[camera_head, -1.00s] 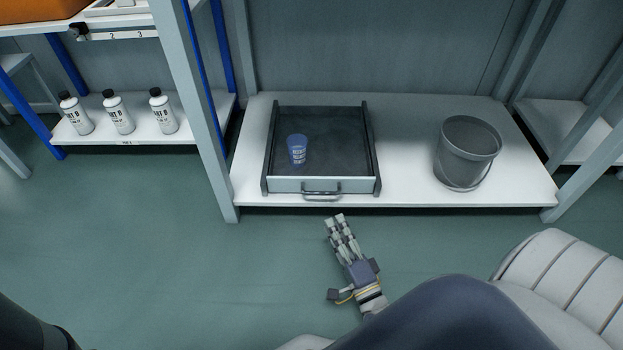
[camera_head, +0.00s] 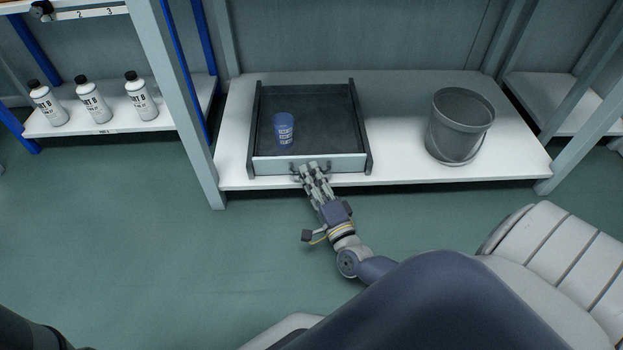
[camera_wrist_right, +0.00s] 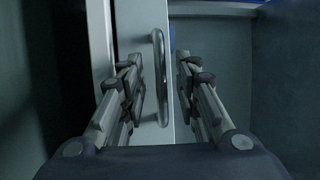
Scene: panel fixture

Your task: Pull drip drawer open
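The drip drawer is a dark open-topped tray with a pale grey front panel (camera_head: 272,166), between dark side rails on a low white shelf. Its front lies about level with the rail ends. A curved metal handle (camera_wrist_right: 160,78) is on the front. In the head view the handle is mostly hidden by my right gripper (camera_head: 308,168). In the right wrist view my right gripper (camera_wrist_right: 157,72) is open, with one finger on each side of the handle and gaps between. My left gripper is out of view.
A grey bucket (camera_head: 459,126) stands on the same white shelf (camera_head: 398,160), right of the drawer. A grey post (camera_head: 180,110) rises at the shelf's left. Several white bottles (camera_head: 92,100) stand on another shelf at left. The green floor (camera_head: 150,240) before the drawer is clear.

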